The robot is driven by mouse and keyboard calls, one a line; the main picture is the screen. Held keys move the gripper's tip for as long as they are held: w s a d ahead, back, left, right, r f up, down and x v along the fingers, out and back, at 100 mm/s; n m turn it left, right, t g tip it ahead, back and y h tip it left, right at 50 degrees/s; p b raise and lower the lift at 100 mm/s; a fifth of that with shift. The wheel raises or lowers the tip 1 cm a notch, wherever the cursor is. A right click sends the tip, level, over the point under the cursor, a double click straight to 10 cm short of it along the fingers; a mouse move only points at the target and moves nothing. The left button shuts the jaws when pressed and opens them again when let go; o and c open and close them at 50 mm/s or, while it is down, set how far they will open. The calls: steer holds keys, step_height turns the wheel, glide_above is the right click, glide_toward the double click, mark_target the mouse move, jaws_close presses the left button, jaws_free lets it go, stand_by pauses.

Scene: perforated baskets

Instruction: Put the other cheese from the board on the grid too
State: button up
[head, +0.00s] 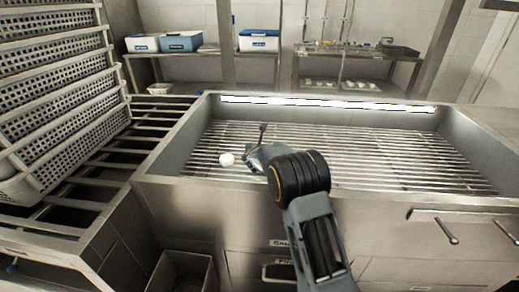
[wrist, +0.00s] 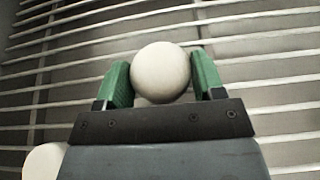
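One white round cheese (head: 227,159) rests on the metal grid (head: 350,155) in the steel basin, just left of my gripper (head: 258,157). It also shows in part at the lower left of the wrist view (wrist: 44,162). A second white round cheese (wrist: 161,73) sits between the green fingers of my gripper in the wrist view, with a finger against each side. The grid bars lie beyond it; whether it touches them I cannot tell. In the head view my gripper and arm hide this cheese. No board is in view.
Perforated baskets (head: 60,75) are stacked on a slatted rack at the left. The basin's raised steel front rim (head: 390,188) stands between my base and the grid. The grid's right side is clear. Shelves with blue and white boxes (head: 181,41) stand behind.

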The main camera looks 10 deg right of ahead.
steer(key=o, duration=0.5)
steer(key=shift+r+p, duration=0.3)
steer(key=shift+p, duration=0.1)
steer(key=shift+s+a, duration=0.15)
steer(key=shift+s, duration=0.2)
steer(key=shift+b+v, duration=0.35)
steer(key=shift+v, duration=3)
steer(key=shift+r, duration=0.1)
